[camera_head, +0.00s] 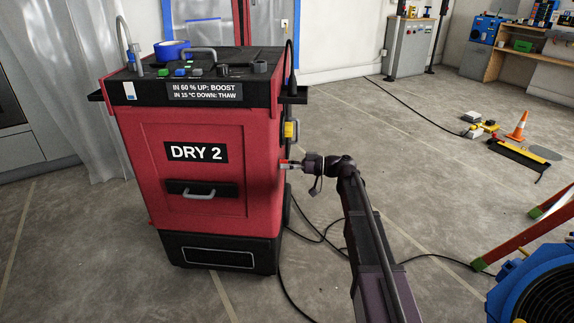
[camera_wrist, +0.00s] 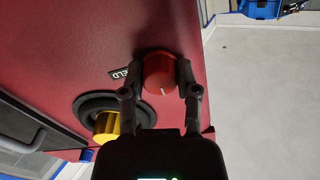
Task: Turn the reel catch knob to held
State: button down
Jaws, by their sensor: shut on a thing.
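The reel catch knob (camera_wrist: 159,73) is a round red knob with a white pointer line, on the red side panel of the DRY 2 machine (camera_head: 180,120). In the wrist view my gripper (camera_wrist: 160,84) has its two dark fingers on either side of the knob, shut on it. A small label ending in "ELD" (camera_wrist: 126,74) sits to the left of the knob, partly hidden by a finger. In the head view my gripper (camera_head: 292,164) reaches the machine's right side, and the knob is too small to make out well.
A yellow part in a black ring (camera_wrist: 105,122) sits close to the knob on the same panel. Black cables (camera_head: 318,238) lie on the floor beside the machine. A blue round machine (camera_head: 535,285) and a ladder (camera_head: 530,230) stand at right. The floor between is mostly clear.

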jog(key=shift+w+m, duration=0.1)
jog(key=shift+m, duration=0.4)
jog(key=m, duration=1.2)
jog(key=shift+a, duration=0.1)
jog(key=shift+w+m, duration=0.1)
jog(key=shift+m, duration=2.4)
jog(key=shift+c, duration=1.7)
grip_release()
